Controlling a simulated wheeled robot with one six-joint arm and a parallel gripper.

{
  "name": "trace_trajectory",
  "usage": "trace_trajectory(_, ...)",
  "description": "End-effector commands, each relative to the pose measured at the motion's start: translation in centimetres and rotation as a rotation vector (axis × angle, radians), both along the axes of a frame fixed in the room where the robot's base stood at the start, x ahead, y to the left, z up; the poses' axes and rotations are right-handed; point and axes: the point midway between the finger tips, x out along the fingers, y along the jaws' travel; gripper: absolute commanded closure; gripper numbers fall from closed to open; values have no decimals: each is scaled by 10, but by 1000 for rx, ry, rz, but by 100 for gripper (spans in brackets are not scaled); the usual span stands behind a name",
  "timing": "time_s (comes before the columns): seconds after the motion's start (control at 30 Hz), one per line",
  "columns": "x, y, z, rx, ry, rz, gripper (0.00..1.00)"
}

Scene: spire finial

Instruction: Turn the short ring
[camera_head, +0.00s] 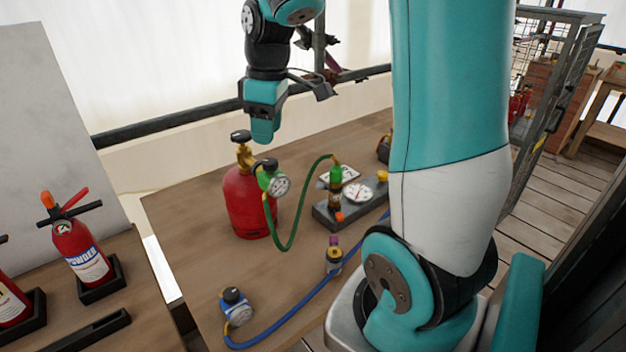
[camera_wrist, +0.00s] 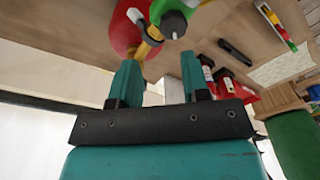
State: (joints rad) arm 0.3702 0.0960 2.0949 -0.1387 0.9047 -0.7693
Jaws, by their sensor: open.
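I cannot tell for certain which part is the short ring. A red gas cylinder (camera_head: 248,207) stands on the wooden table with a brass valve (camera_head: 244,155) and a black knob on top. A green regulator with a round gauge (camera_head: 279,186) is fixed to the valve. A green hose runs to a green and brass coupling (camera_head: 335,185) on a dark block. A brass fitting (camera_head: 333,260) with a purple top stands nearer. My gripper (camera_head: 265,138) is just above the cylinder's valve, apart from it. In the wrist view its two fingers (camera_wrist: 160,62) are open and empty, with the valve (camera_wrist: 149,42) beyond them.
The dark block (camera_head: 328,215) carries gauges. Fire extinguishers (camera_head: 80,251) stand on a bench at left. The table left of the cylinder is clear.

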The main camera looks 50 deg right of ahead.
Motion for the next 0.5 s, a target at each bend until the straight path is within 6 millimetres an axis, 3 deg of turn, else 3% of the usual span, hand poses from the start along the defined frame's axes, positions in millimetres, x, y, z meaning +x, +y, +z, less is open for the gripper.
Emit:
trace_trajectory(0.03, 2, -40, -6, -19, 20, -30, 57)
trace_trajectory(0.1, 0, -81, -9, -41, 40, -42, 57)
trace_trajectory(0.2, -7, -118, -13, -56, 61, -52, 57)
trace_trajectory(0.3, -10, -134, -18, -61, 72, -52, 57)
trace_trajectory(0.5, -11, -134, -45, -61, 76, -47, 57)
